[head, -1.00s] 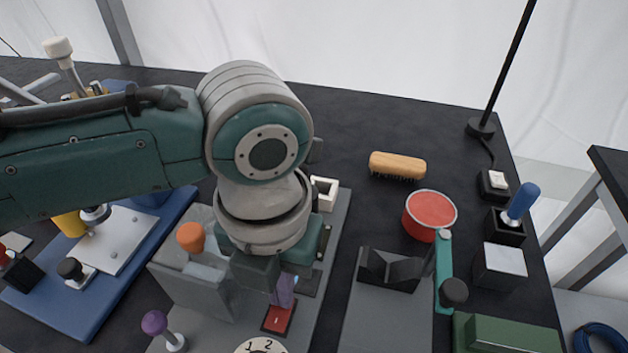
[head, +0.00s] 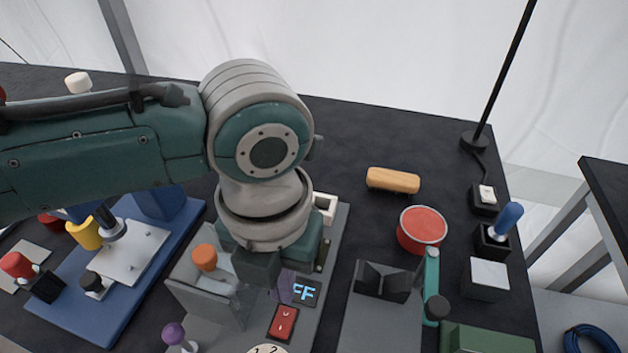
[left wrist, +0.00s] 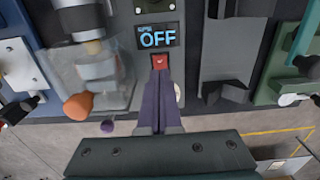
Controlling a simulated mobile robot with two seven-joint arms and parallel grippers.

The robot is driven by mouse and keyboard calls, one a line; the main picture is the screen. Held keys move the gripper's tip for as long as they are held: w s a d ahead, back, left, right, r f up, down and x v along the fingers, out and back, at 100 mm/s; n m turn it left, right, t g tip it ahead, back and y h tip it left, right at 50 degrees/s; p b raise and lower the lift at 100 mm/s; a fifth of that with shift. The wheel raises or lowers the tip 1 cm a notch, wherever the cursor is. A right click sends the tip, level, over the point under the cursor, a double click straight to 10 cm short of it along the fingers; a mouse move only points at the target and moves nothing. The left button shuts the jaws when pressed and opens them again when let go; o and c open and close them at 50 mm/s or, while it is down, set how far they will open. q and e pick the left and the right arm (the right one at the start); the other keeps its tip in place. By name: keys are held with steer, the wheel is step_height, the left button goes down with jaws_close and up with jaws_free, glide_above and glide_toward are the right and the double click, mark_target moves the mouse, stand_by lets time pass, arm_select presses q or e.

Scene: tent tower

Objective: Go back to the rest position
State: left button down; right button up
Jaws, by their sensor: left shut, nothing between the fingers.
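My left gripper (head: 286,290) is shut and empty, its purple fingertips pointing down close to the machine's red rocker switch (head: 283,322). In the left wrist view the closed fingers (left wrist: 158,105) lie just below the red switch (left wrist: 159,61) in the picture; whether they touch it I cannot tell. The small display (left wrist: 158,37) reads OFF there; in the head view the display (head: 304,291) is partly hidden by the fingers. My right gripper is not in view.
Beside my left gripper stands a clear guard with an orange knob (head: 204,257). A purple knob (head: 173,333) is in front. The back of the table is mostly clear.

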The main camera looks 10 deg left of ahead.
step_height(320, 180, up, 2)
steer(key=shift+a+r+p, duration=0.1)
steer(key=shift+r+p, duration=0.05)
steer(key=shift+p, duration=0.65)
